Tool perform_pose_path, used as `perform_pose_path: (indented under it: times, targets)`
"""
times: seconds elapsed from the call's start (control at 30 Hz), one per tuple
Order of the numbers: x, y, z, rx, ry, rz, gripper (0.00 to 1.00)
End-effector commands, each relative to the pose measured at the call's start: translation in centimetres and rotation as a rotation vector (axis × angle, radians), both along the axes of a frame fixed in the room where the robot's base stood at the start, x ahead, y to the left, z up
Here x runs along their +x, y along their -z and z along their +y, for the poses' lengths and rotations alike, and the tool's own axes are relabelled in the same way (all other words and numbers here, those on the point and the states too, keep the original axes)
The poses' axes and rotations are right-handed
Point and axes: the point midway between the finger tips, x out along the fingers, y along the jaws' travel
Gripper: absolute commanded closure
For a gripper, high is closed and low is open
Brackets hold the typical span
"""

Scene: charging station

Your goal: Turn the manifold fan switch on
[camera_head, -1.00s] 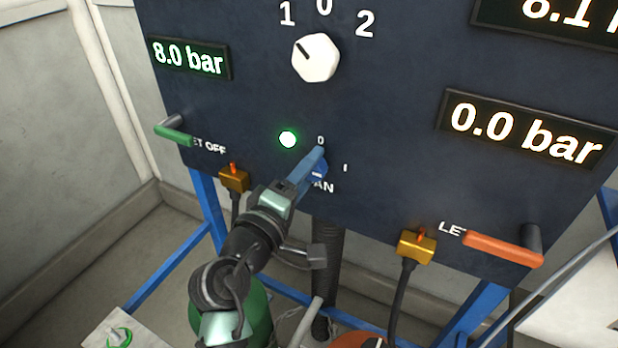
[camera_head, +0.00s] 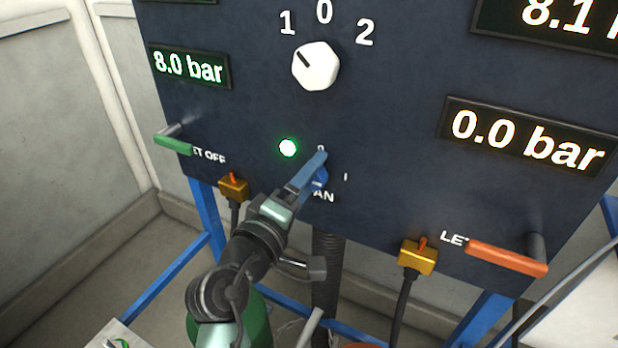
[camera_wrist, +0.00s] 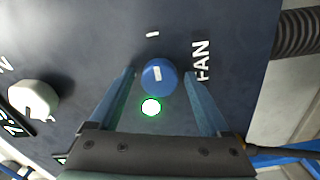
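The fan switch is a blue round knob (camera_wrist: 158,77) with a short white mark, on the dark panel above the FAN label (camera_wrist: 202,60). In the wrist view its mark lines up roughly with the "I" sign (camera_wrist: 152,34). The 0 sign is partly covered by a finger in the head view. A green lamp (camera_head: 288,147) beside the knob is lit. My gripper (camera_wrist: 161,73) is open, one finger on each side of the knob, with a visible gap on both sides. In the head view my gripper (camera_head: 321,164) hides part of the knob (camera_head: 321,180).
A white selector knob (camera_head: 316,66) sits above. A green lever (camera_head: 173,144) is at left, an orange lever (camera_head: 506,259) at right. Two brass connectors with cables (camera_head: 233,186) (camera_head: 417,257) hang at the panel's lower edge. A ribbed hose (camera_wrist: 297,33) runs below the panel.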

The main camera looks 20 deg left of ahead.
Motion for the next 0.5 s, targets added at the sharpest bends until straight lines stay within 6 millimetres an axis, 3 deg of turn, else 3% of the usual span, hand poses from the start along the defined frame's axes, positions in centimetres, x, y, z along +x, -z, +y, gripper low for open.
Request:
perform_pose_path:
  times: [0.27, 0.5]
  targets:
    - [-0.5, 0.0, 0.2, -0.001, -0.002, -0.001, 0.19]
    - [-4.6, 0.3, 1.0, -0.001, -0.004, 0.0, 0.19]
